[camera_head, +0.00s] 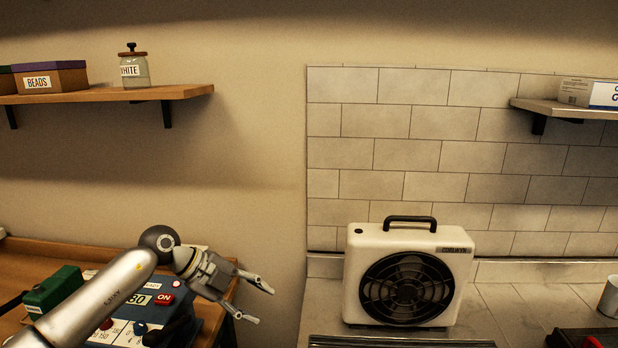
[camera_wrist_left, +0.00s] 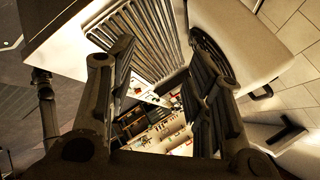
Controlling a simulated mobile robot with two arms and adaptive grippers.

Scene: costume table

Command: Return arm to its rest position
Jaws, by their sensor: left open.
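My left arm comes in from the lower left in the head view. Its left gripper (camera_head: 262,304) is open and empty, held in the air at the right end of the wooden table. In the left wrist view the two fingers of the left gripper (camera_wrist_left: 160,95) stand apart with nothing between them. My right gripper is not in view.
A blue control box (camera_head: 127,330) and a green box (camera_head: 56,288) sit on the wooden table, partly behind my arm. A white fan unit (camera_head: 357,285) stands on the tiled counter (camera_head: 510,285). Shelves hold a beads box (camera_head: 58,80) and jar (camera_head: 134,75).

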